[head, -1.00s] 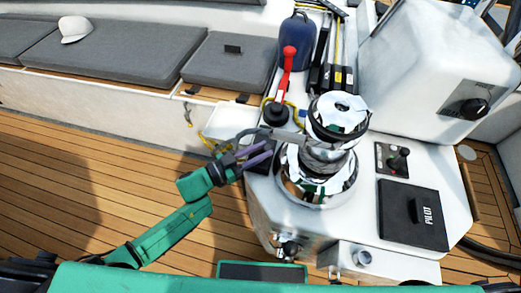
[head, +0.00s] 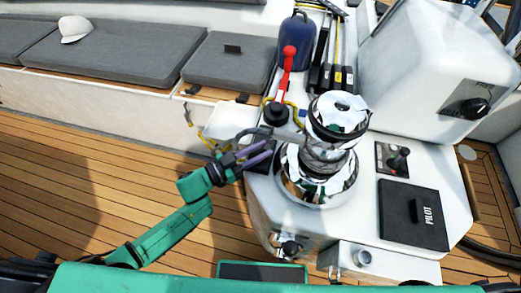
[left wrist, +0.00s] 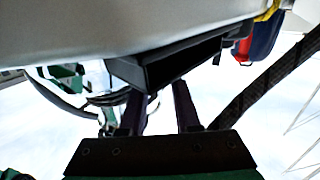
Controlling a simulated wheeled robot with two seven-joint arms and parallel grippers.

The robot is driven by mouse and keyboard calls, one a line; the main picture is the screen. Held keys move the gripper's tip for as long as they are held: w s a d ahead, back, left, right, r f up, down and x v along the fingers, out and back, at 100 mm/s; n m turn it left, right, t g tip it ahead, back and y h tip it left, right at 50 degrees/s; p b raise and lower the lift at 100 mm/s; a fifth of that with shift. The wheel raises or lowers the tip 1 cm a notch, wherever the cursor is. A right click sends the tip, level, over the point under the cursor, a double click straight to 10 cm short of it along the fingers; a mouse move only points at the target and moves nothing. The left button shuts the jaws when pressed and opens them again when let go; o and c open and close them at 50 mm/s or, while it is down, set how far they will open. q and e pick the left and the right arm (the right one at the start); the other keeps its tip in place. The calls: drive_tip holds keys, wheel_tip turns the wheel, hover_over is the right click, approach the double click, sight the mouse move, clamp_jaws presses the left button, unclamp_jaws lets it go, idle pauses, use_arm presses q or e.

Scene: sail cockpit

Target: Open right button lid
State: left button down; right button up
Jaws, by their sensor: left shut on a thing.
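A small black lid (head: 261,153) sits on the white console's left edge, beside the chrome winch. My left gripper (head: 268,151) reaches it from the left, with its purple fingers over it, and hides part of it. In the left wrist view, the dark box-like lid (left wrist: 170,62) lies at the tips of both fingers (left wrist: 160,95). The fingers stand apart and are shut on the lid. Whether the lid is raised at all I cannot tell. My right gripper is not in view.
The chrome winch (head: 318,175) stands close right of my left gripper. A red-handled lever (head: 288,62) and a dark blue container (head: 298,38) stand behind. A black PILOT cover (head: 412,215) lies on the console (head: 360,205). The teak deck (head: 80,185) at left is clear.

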use_arm(q)
drive_tip(key=n+h+b, duration=0.1)
drive_tip(key=a+n+t+b, duration=0.1)
drive_tip(key=shift+r+n+t+h+b, duration=0.25)
drive_tip(key=shift+n+t+h+b, duration=0.05)
drive_tip(key=shift+n+h, duration=0.1)
drive_tip(key=shift+w+a+r+n+t+h+b, duration=0.1)
drive_tip(key=shift+a+r+n+t+h+b, duration=0.2)
drive_tip(key=shift+n+t+b, duration=0.45)
drive_tip(key=shift+w+a+r+n+t+h+b, duration=0.1)
drive_tip(key=shift+a+r+n+t+h+b, duration=0.15)
drive_tip(key=shift+n+t, duration=0.55)
drive_tip(key=shift+n+y, duration=0.25)
drive_tip(key=shift+n, duration=0.1)
